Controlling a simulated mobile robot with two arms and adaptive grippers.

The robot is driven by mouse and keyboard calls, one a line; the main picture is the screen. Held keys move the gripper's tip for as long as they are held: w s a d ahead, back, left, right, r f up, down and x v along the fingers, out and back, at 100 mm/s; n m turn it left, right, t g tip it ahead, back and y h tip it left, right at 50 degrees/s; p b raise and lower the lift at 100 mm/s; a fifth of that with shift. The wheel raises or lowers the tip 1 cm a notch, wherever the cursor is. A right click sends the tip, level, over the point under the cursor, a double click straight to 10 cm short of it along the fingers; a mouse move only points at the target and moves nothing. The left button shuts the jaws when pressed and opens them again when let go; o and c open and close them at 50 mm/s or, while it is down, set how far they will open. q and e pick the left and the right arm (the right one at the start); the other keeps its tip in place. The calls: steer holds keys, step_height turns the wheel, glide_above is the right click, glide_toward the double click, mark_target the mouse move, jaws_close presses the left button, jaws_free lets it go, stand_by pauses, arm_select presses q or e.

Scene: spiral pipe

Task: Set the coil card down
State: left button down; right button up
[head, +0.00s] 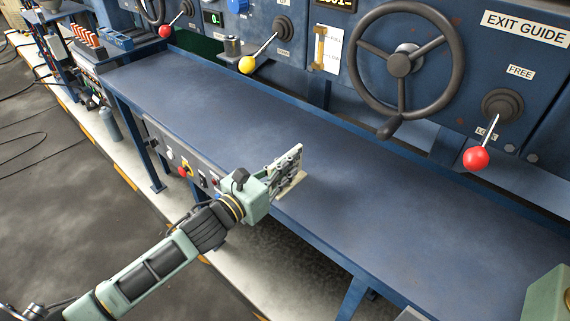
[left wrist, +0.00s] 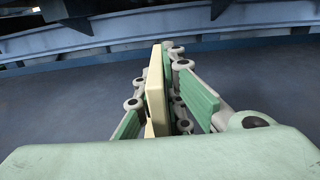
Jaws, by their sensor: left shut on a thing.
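The coil card (head: 292,187) is a thin beige piece. It shows just below the fingers of my left gripper (head: 290,168), near the front edge of the blue bench. In the left wrist view the card (left wrist: 156,88) stands on edge between the green finger pads of my left gripper (left wrist: 168,100), which is shut on it. Most of its faces are hidden by the fingers. I cannot tell whether its lower edge touches the bench top. My right gripper is not in view.
The blue bench top (head: 400,215) is wide and bare around the gripper. Behind it stands a panel with a large handwheel (head: 399,64), a red-knobbed lever (head: 476,158) and a yellow-knobbed lever (head: 247,64). A white sheet (head: 333,50) hangs there.

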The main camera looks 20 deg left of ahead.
arm_select(q)
steer(key=c, duration=1.8)
jaws_free()
steer(key=shift+c, duration=0.2)
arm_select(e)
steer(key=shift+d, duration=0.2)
